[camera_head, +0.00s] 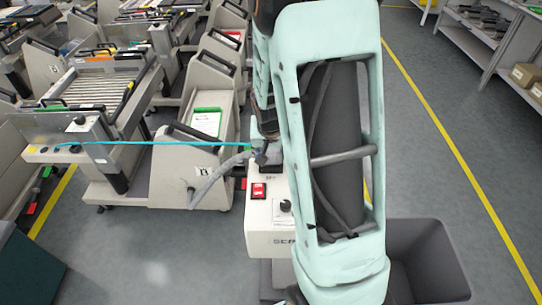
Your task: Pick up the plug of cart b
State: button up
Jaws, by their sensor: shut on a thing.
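Cart b (180,183), a beige feeder trolley with a "B" label on its side, stands left of centre. A thick grey cable (212,180) leaves its lower right side and curves up to the right. It ends at a small dark plug (261,157), partly hidden, above the white box with a red switch. My gripper (263,143) is mostly hidden behind my pale green arm. Its dark end is at the plug and shut on it.
The white box (268,228) with a red switch and black knob is close below the plug. A thin cyan line (150,143) crosses from the left trolley to the gripper area. A dark grey bin (428,262) is at lower right. Shelves (480,35) stand far right; floor between is clear.

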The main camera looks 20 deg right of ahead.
jog(key=shift+r, duration=0.15)
jog(key=shift+c, duration=0.2)
jog(key=shift+w+r, duration=0.15)
jog(key=shift+r, duration=0.4)
jog(key=s+a+r+p, duration=0.1)
jog(key=s+a+r, duration=0.3)
jog(key=a+r, duration=0.9)
jog(key=shift+a+r+p, duration=0.25)
jog(key=shift+r+p, duration=0.1)
jog(key=shift+r, duration=0.5)
jog(key=shift+w, duration=0.1)
